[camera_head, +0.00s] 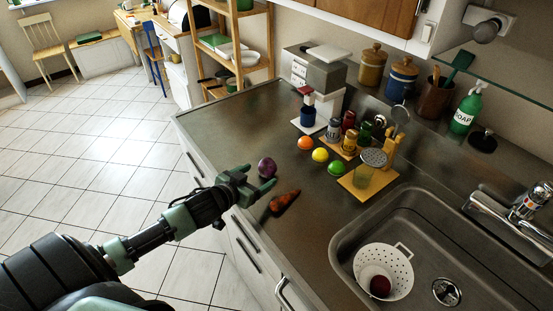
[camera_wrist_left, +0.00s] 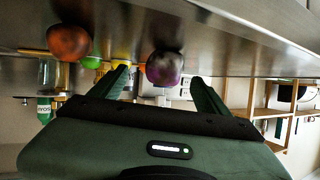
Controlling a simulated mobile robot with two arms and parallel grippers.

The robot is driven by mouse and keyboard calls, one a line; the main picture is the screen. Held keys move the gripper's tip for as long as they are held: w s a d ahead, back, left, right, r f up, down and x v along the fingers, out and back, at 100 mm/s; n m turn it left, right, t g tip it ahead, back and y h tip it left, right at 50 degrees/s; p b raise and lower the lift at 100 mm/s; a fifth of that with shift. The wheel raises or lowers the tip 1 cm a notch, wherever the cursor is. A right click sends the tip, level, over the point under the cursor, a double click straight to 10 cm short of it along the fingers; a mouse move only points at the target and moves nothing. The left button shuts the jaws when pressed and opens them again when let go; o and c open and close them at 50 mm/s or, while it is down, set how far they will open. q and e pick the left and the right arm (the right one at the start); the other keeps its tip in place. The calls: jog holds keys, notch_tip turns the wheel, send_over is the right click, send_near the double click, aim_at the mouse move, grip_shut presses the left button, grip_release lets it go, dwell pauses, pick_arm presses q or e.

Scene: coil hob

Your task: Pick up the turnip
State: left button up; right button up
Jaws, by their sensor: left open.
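The turnip (camera_head: 267,167) is a round purple vegetable on the dark countertop, near its front edge. It also shows in the left wrist view (camera_wrist_left: 164,67), between the two fingers and apparently ahead of their tips. My left gripper (camera_head: 261,177) is open and empty, low over the counter edge and close to the turnip. In the wrist view, its green fingers (camera_wrist_left: 158,77) stand apart on either side. I cannot tell whether either finger touches the turnip. My right gripper is not in view.
The sink (camera_head: 345,238) at right holds a white colander (camera_head: 398,262) with a dark red item.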

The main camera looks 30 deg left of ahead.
aim_at(268, 168)
pick_arm(q)
jog(key=shift+w+f, duration=0.15)
jog(key=shift+w, duration=0.5)
jog(key=shift+w+f, duration=0.1)
jog(key=shift+w, duration=0.15)
jog(key=shift+w+a+p, duration=0.1)
jog(key=shift+w+p, duration=0.2)
jog(key=shift+p, duration=0.15)
jog(key=p+x, duration=0.1)
jog(key=x, duration=0.2)
jog(key=shift+w+a+f, duration=0.1)
jog(key=shift+w+a, duration=0.05)
jog(key=shift+w, duration=0.2)
jog(key=shift+w+f, duration=0.25)
jog(key=shift+w, duration=0.2)
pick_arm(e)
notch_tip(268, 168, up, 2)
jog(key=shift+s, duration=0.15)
pick_arm(q)
jog(key=shift+c, duration=0.3)
jog(key=c, duration=1.5)
jog(key=shift+o, duration=0.2)
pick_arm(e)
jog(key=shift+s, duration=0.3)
